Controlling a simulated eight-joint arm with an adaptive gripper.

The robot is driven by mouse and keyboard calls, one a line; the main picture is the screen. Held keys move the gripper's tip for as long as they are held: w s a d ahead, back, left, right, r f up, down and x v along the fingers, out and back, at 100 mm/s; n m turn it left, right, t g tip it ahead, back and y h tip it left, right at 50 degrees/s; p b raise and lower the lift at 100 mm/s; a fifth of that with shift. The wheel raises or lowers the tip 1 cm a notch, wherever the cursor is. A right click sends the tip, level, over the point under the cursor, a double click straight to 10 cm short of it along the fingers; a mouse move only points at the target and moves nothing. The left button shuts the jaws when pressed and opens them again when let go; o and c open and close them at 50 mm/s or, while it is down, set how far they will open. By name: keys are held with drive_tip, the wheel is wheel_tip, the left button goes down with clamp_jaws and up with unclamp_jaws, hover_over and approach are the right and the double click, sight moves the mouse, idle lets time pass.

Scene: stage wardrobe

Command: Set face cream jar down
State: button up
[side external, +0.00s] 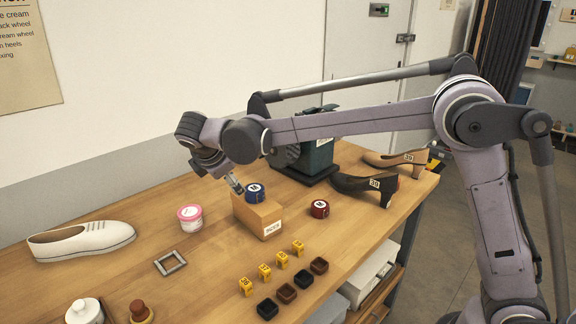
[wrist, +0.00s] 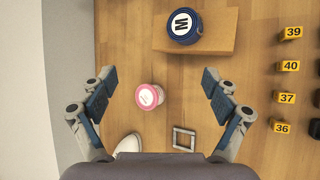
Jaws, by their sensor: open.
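A small jar with a pink lid and white body, which looks like the face cream jar (side external: 190,218), stands upright on the wooden table (side external: 150,275). In the wrist view the jar (wrist: 150,96) shows from above, between and below my open fingers. My gripper (side external: 236,186) is open and empty, above the table beside the wooden block. In the wrist view its two fingers (wrist: 158,83) are spread wide, with nothing between the pads. The jar is apart from the gripper and from other things.
A blue tin (side external: 255,193) marked M sits on a wooden block (side external: 258,216), close to my gripper. A red tin (side external: 320,209), a white shoe (side external: 80,240), a grey square frame (side external: 170,263) and several yellow number markers (side external: 264,271) stand around. Bare table surrounds the jar.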

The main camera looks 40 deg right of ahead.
drive_tip(key=s+d+m+y, duration=0.2)
drive_tip(key=s+d+m, duration=0.2)
drive_tip(key=s, duration=0.3)
drive_tip(key=s+d+m+y, duration=0.2)
drive_tip(key=s+d+m, duration=0.2)
drive_tip(key=s, duration=0.3)
drive_tip(key=s+f+m+t+y, duration=0.1)
drive_tip(key=s+f+m, duration=0.2)
drive_tip(key=s, duration=0.3)
drive_tip(key=s+d+f+m+y, duration=0.1)
drive_tip(key=s+f+m, duration=0.1)
drive_tip(key=s+m, duration=0.3)
drive_tip(key=shift+s+d+f+t, duration=0.3)
drive_tip(key=shift+s+f+t, duration=0.1)
drive_tip(key=shift+s, duration=0.85)
